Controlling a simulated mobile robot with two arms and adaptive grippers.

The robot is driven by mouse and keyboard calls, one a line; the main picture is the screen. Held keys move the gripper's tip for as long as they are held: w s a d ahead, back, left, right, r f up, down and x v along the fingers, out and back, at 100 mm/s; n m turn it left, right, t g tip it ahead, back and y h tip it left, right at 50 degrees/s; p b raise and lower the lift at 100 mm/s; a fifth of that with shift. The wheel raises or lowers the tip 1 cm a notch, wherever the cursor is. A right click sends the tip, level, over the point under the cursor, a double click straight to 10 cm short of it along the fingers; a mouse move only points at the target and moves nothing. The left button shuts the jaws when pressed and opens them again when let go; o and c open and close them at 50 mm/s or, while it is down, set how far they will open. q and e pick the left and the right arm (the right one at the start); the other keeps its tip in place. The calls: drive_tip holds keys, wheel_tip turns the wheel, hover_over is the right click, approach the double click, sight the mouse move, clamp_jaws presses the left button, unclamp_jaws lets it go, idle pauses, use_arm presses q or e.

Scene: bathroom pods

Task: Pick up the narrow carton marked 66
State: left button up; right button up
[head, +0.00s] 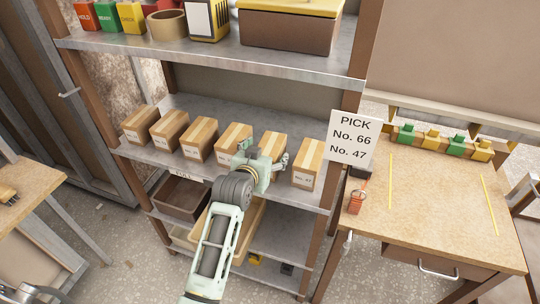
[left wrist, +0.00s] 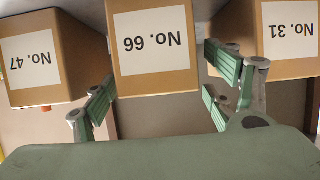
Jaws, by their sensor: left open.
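The carton marked No. 66 (left wrist: 155,45) fills the middle of the left wrist view, its label upside down there. In the head view its wood-coloured top (head: 273,145) shows behind my left gripper (head: 264,162), which hides most of its front. It stands on the middle shelf in a row of similar cartons. My left gripper is open and empty, and it also shows in the left wrist view (left wrist: 163,85). Its two fingers are spread, one toward each lower side of the carton's front. I cannot tell whether they touch it. My right gripper is not in view.
Carton No. 47 (left wrist: 40,58) is beside it, the rightmost in the head view (head: 308,163). Carton No. 31 (left wrist: 285,40) is on the other side. Narrow gaps separate them. The upper shelf (head: 210,52) is overhead. A sign (head: 352,138) hangs by the right post, beside a workbench (head: 430,195).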

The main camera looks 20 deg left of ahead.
sight(271, 147)
use_arm(q)
drive_tip(key=shift+w, duration=0.5)
drive_tip(key=shift+p+x, duration=0.4)
drive_tip(key=shift+x, duration=1.55)
drive_tip(key=shift+c, duration=0.3)
drive_tip(key=c, duration=1.3)
drive_tip(key=shift+r, duration=0.15)
drive_tip(key=shift+c, duration=0.9)
